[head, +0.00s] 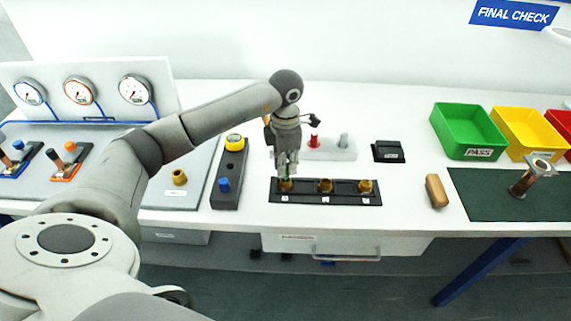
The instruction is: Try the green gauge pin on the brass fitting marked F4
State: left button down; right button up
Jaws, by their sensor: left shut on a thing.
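Three brass fittings sit in a row in a black holder (330,199), each with a small white label too small to read: a left one (286,186), a middle one (325,185) and a right one (365,186). My left gripper (286,168) points down right above the left fitting. It is shut on the green gauge pin, of which only a little green shows between the fingers. Whether the pin's tip is inside the fitting or just above it, I cannot tell. My right gripper is not in view.
A white stand (338,154) with a red and a grey pin is behind the gripper. A dark block with a yellow-topped device (235,142) and blue knob stands left. A wooden block (437,191), green PASS bin (467,131) and yellow bin (528,133) are right.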

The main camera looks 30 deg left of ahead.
pick_arm(q)
jog(key=shift+r, duration=0.35)
jog(key=shift+r+p, duration=1.95)
jog(key=shift+r, duration=1)
